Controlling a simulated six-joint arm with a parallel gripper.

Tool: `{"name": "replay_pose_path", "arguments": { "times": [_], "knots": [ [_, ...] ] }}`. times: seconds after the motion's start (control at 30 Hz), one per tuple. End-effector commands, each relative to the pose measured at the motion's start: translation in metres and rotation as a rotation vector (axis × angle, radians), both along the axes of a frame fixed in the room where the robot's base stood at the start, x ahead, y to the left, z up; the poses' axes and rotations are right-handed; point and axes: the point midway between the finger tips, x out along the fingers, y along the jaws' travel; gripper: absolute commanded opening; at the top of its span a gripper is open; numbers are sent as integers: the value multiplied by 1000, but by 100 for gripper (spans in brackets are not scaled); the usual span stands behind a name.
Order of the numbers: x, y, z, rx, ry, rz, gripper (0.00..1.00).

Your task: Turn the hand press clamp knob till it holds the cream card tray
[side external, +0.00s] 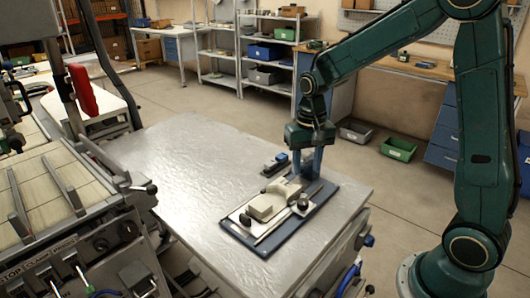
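My gripper (308,168) points down over the far part of a dark blue board (328,190) on the metal table. Its two blue-grey fingers look apart, with nothing clearly seen between them. A cream block-like piece (262,207) sits on a pale plate at the board's near part; it may be the cream card tray, but I cannot tell for sure. A small dark knob (303,201) stands to its right, apart from the gripper and nearer the camera. Whether the knob's clamp touches the cream piece is too small to tell. Another pale piece (284,188) lies just below the fingers.
A small black and blue item (276,163) lies behind the board. The metal table (190,165) is bare to the left. A machine with a red lever (83,90) stands at the left edge. Grey and green bins (398,149) sit on the floor behind.

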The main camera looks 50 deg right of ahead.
Motion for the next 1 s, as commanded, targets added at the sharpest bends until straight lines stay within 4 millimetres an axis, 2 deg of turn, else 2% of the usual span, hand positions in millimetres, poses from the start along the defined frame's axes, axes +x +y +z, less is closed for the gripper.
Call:
{"name": "replay_pose_path", "arguments": {
  "times": [0.2, 0.77, 1.0],
  "knots": [
    [0, 0, 22, 0, -2, 0, 38],
    [-1, 1, 28, -1, -4, 4, 38],
    [-14, 7, 46, -8, -44, 48, 38]
  ]
}}
